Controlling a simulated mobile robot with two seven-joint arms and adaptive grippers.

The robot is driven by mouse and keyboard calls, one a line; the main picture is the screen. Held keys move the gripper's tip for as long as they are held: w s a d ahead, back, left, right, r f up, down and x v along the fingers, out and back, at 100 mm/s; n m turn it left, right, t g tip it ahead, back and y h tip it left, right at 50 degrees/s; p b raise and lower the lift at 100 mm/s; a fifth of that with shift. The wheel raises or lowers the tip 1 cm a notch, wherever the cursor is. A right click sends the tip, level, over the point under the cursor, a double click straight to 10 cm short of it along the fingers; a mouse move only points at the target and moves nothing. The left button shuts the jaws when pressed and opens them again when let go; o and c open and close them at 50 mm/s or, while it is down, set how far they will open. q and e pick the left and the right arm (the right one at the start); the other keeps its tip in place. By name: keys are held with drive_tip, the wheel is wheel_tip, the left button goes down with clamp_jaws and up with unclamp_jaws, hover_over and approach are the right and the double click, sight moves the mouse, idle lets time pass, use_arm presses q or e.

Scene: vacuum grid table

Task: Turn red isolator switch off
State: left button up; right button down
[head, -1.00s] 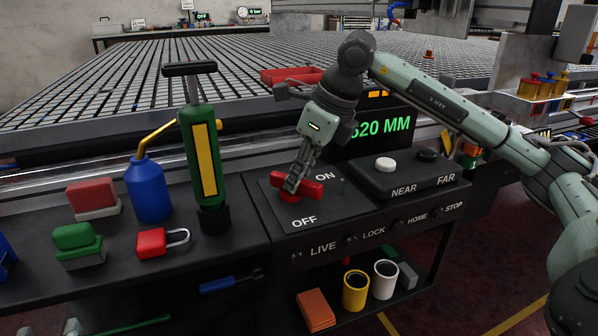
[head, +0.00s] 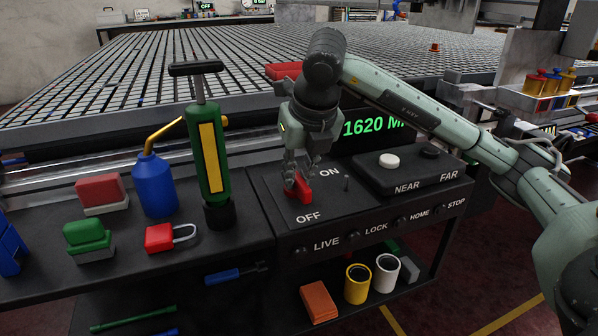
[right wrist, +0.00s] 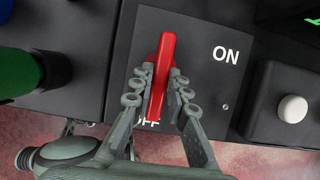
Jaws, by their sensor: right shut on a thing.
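The red isolator switch (head: 303,190) sits on the black control panel, between the ON and OFF labels. My right gripper (head: 297,184) comes down on it from above and is shut on its handle, partly hiding it. In the right wrist view the red handle (right wrist: 162,68) lies between the two fingers of my right gripper (right wrist: 157,84). There it runs up and down the picture, its lower end toward the partly covered OFF label. The ON label is clear to its right. My left gripper is not in view.
A green pump (head: 212,150), a blue oil can (head: 153,186) and a red padlock (head: 160,238) stand left of the panel. A black box with a white button (head: 389,161) is to the right. A green readout (head: 370,125) is behind.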

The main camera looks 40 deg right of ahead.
idle(0.5)
drive_tip(key=c, duration=1.5)
unclamp_jaws()
drive_tip(key=shift+r, duration=0.1)
drive_tip(key=v, duration=1.1)
drive_tip(key=shift+s+a+r, duration=0.1)
drive_tip(key=shift+s+r, duration=0.2)
drive_tip(key=shift+r, duration=0.05)
